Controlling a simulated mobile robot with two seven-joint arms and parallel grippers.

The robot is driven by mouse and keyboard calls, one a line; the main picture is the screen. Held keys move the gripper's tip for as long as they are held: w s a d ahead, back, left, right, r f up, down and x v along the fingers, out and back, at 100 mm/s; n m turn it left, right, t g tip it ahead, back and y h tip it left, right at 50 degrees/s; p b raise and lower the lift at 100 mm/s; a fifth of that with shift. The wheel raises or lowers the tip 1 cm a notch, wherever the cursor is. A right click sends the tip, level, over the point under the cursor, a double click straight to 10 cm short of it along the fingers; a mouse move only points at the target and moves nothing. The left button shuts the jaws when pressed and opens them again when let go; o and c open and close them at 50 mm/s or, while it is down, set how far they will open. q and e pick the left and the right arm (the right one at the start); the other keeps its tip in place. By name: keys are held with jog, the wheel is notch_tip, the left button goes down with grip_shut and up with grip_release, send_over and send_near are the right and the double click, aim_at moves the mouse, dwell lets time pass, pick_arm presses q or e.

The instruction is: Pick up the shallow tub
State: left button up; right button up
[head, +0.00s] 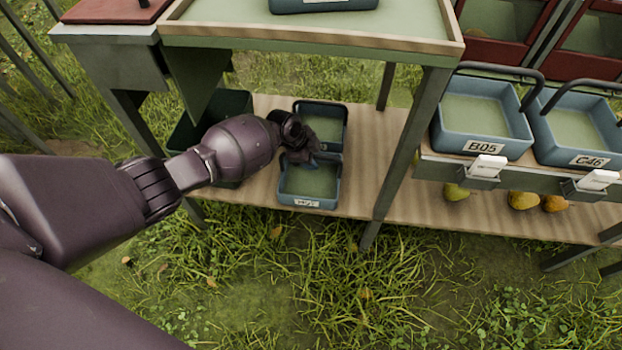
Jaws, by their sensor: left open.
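A shallow blue tub (309,203) with a green inside and a white label on its front sits on the lower wooden shelf. A second, darker tub (342,127) stands right behind it. My left gripper (312,157) is open, at the back rim of the front tub, where the two tubs meet. The gripper hides part of that rim and part of the rear tub. I cannot tell whether the fingers touch or straddle the rim. My right gripper is not in view.
A dark green bin (234,103) stands left of the tubs, partly behind my arm. A table top (440,45) overhangs the shelf, with a leg (405,160) to the right. Blue handled baskets (480,148) sit farther right, above several pears (522,200). Grass lies in front.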

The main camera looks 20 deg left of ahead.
pick_arm(q)
jog(key=shift+f, duration=0.1)
dwell(0.4)
grip_shut()
